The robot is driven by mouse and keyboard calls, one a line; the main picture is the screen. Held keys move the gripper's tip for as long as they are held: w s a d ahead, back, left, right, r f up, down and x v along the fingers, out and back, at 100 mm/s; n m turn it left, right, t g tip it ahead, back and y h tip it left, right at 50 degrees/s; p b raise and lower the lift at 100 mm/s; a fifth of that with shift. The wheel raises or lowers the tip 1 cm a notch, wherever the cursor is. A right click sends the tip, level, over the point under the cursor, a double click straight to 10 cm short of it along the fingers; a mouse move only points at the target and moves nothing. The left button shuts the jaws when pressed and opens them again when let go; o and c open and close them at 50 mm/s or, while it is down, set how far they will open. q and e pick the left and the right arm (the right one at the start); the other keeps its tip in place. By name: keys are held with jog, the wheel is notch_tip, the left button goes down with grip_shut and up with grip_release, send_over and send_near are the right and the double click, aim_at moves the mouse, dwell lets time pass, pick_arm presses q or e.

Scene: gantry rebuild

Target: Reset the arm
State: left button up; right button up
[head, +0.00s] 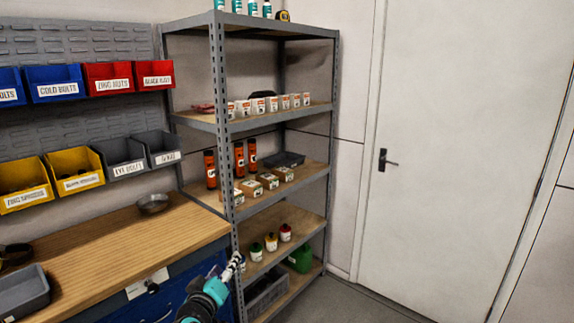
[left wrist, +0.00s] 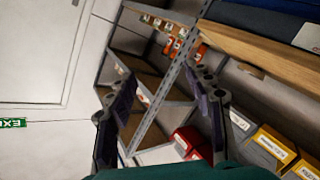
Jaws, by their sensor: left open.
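My left arm comes in at the bottom of the head view, teal and black, in front of the shelf rack (head: 218,150). My left gripper (head: 233,266) is by the rack's front post, beside the right end of the workbench (head: 130,240). In the left wrist view the two dark fingers of the left gripper (left wrist: 162,88) stand wide apart with nothing between them. The rack and its post show beyond the fingers, tilted in that view. My right gripper is not in view.
The rack holds white tubs (head: 272,104), orange cans (head: 239,158) and small bottles (head: 271,242). Coloured bins (head: 75,181) hang above the bench. A metal bowl (head: 153,204) and a grey tray (head: 22,292) are on the bench. The floor (head: 350,303) before the white door (head: 460,150) is clear.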

pick_arm(q)
jog(key=s+a+f+m+g, duration=0.1)
jog(key=s+f+m+g, duration=0.2)
jog(key=s, duration=1)
jog(key=s+f+m+g+y, duration=0.1)
jog(key=s+f+m+g, duration=0.2)
jog(key=s+f+g, duration=0.3)
jog(key=s+f, duration=0.4)
jog(key=s, duration=0.3)
jog(key=shift+s+a+m+y, duration=0.3)
jog(key=shift+s+a, duration=0.05)
